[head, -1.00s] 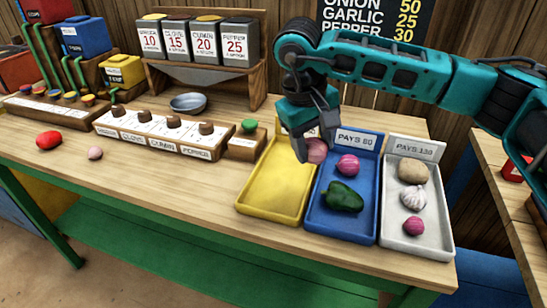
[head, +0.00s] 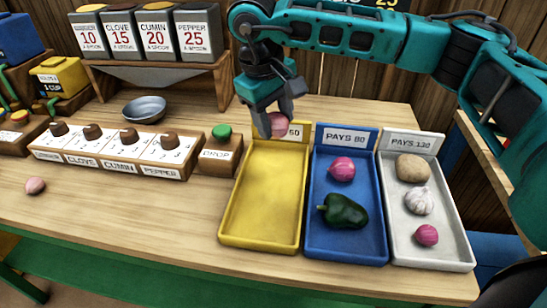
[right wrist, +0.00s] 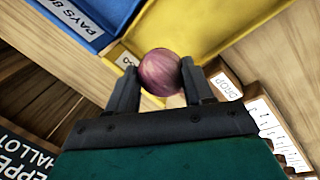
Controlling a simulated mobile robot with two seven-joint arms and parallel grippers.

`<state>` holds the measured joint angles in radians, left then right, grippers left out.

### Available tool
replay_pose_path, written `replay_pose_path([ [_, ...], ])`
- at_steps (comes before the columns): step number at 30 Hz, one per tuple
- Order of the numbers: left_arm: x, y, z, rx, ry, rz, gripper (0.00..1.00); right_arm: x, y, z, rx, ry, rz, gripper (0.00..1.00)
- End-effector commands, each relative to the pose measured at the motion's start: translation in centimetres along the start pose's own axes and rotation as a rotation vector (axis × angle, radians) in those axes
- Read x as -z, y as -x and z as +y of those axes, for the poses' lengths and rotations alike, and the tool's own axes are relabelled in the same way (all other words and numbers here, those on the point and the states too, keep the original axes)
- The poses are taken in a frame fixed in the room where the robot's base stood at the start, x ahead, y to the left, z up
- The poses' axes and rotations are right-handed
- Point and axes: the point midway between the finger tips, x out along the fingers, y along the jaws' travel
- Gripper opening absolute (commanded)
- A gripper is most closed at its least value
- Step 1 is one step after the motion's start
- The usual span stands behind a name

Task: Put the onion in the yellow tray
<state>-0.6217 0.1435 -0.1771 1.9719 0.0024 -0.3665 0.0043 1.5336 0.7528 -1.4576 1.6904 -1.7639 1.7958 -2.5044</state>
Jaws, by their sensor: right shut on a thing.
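A pinkish-purple onion (head: 275,125) is held between the fingertips of my right gripper (head: 268,122), above the back end of the yellow tray (head: 228,228). In the right wrist view the onion (right wrist: 160,72) sits between the two fingers, and the yellow tray (right wrist: 200,25) lies beyond it. The yellow tray is empty in what shows; its sign is partly hidden by the onion and gripper. My left gripper is not in view.
The blue tray (head: 350,248) holds a purple onion-like bulb (head: 342,168) and a green pepper (head: 343,211). The white tray (head: 457,255) holds a potato, a garlic and a purple bulb. A dial board and drop button (head: 221,132) stand left of the yellow tray. A small pink bulb (head: 35,186) lies at left.

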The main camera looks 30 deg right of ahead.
Motion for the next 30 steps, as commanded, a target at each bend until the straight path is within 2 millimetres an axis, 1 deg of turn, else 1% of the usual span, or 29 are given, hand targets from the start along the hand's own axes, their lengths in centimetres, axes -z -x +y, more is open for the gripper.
replay_pose_path([
  [1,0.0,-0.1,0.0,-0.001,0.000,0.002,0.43,-0.1,-1.5,-0.3,0.001,0.002,-0.004,0.21],
  [4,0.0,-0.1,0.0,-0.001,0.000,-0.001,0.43,-0.1,-3.4,-0.8,0.001,0.001,-0.003,0.21],
  [6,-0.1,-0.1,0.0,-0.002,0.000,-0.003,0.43,0.0,-4.3,-1.0,0.001,0.001,-0.001,0.21],
  [13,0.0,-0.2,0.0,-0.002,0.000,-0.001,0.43,0.0,-5.8,-1.3,0.001,0.000,0.000,0.21],
  [19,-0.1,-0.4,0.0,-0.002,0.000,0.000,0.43,0.0,-8.8,-2.0,0.001,0.000,-0.002,0.21],
  [21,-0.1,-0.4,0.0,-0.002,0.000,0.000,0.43,0.0,-9.2,-2.1,0.000,0.000,0.000,0.21],
  [30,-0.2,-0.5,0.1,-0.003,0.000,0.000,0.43,0.0,-9.4,-2.1,0.000,0.000,0.001,0.21],
])
